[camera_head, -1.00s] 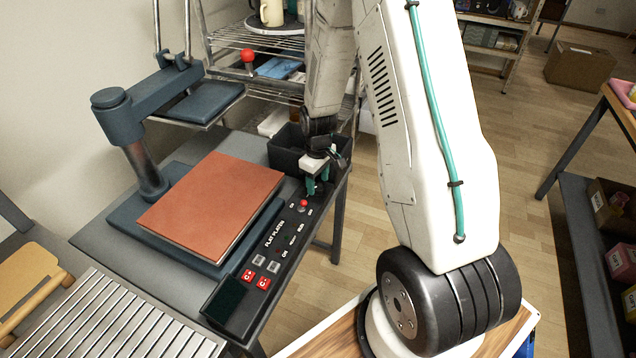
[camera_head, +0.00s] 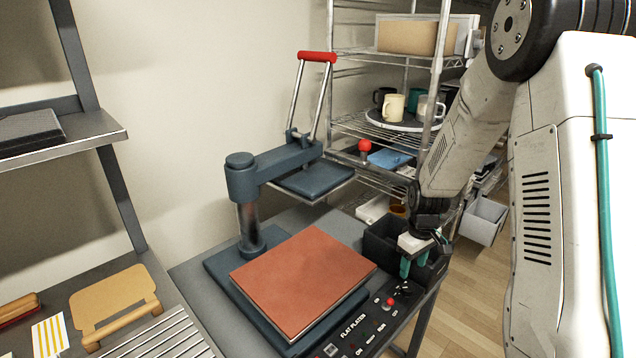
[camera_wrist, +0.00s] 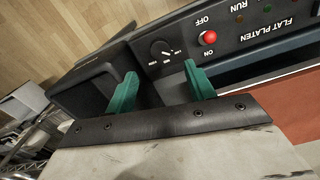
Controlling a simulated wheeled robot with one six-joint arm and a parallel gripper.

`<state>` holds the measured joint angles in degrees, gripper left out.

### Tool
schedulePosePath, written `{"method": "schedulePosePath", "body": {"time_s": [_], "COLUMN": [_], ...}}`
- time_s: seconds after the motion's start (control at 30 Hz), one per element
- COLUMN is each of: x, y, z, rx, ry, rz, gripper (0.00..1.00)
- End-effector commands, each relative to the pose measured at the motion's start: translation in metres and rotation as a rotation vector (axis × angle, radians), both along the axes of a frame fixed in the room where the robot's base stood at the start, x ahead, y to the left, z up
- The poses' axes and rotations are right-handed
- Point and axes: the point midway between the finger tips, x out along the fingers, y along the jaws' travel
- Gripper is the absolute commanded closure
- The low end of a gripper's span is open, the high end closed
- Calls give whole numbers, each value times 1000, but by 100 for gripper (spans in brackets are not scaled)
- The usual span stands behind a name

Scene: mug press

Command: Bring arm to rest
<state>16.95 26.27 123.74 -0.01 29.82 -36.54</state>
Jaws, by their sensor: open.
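My gripper (camera_head: 414,262) hangs with its teal fingers down over the right end of the flat platen press (camera_head: 238,273), near its control panel. The wrist view shows the gripper (camera_wrist: 162,88) open, with nothing between its fingers. Past the fingertips in that view are a dial (camera_wrist: 162,52) and a red knob (camera_wrist: 208,37) marked ON and OFF. The press has a reddish-brown pad (camera_head: 303,278) on its lower plate. Its upper plate (camera_head: 312,180) is swung aside, and its red-handled lever (camera_head: 317,57) stands raised.
A dark bin (camera_head: 383,243) stands right beside my gripper. Behind is a wire shelf (camera_head: 372,131) with mugs (camera_head: 393,106) on a round tray. A slatted rack (camera_head: 165,338) and a wooden-handled board (camera_head: 112,297) lie at the left. Open floor (camera_head: 470,285) shows at the right.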

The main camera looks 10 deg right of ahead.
Motion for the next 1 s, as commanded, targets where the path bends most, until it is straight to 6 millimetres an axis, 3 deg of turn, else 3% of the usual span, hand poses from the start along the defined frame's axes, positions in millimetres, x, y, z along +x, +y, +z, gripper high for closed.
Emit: {"method": "schedulePosePath", "body": {"time_s": [0.13,0.23,0.7,1.0], "x": [-10,-40,-144,-220], "y": [3,12,76,113], "z": [-1,3,148,219], "rx": [12,32,1,-14], "ry": [44,142,216,132], "rz": [-65,-156,-382,-428], "gripper": [46,46,46,46]}}
